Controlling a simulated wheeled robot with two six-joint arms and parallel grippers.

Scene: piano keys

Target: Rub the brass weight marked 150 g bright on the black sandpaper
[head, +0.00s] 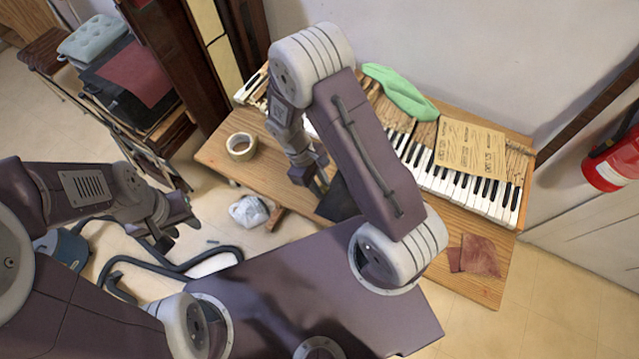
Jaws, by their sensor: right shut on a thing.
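The black sandpaper (338,203) lies at the front edge of the wooden table, left of my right forearm, which hides part of it. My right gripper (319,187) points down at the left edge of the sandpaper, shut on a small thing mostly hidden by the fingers. No brass weight shows elsewhere, and no 150 g marking can be read. Whether the held thing touches the sandpaper is unclear. My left gripper (174,236) is empty with its fingers apart, over the floor left of the table.
The table (225,168) carries a tape roll (241,147), piano keys (470,190), a green cloth (400,92), a printed tan sheet (470,147) and reddish-brown sheets (480,256). A hose (150,268) and plastic bag (249,211) lie on the floor. A fire extinguisher (612,166) hangs right.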

